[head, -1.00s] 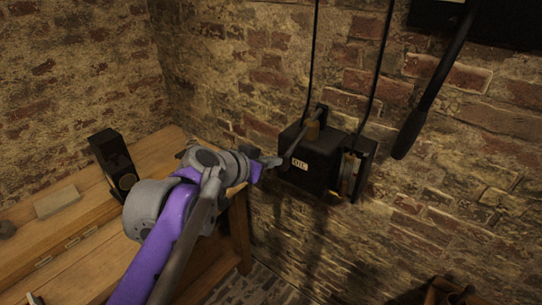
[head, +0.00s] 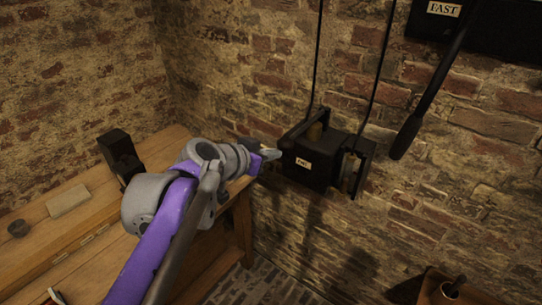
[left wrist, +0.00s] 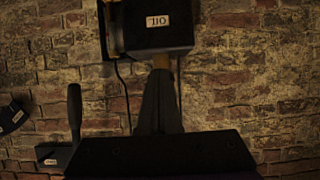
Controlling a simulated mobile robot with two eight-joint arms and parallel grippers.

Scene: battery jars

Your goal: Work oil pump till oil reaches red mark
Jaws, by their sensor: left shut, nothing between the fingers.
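The oil pump is a black box (head: 318,172) with a small white label, fixed to the brick wall in the head view. My right gripper is not in view.
A wooden bench (head: 115,250) with a black block (head: 120,155) and a pale block (head: 68,200) stands at left. Two thin dark lines rise from the pump. A long dark handle (head: 425,105) hangs at right. A wooden box (head: 460,292) is at lower right.

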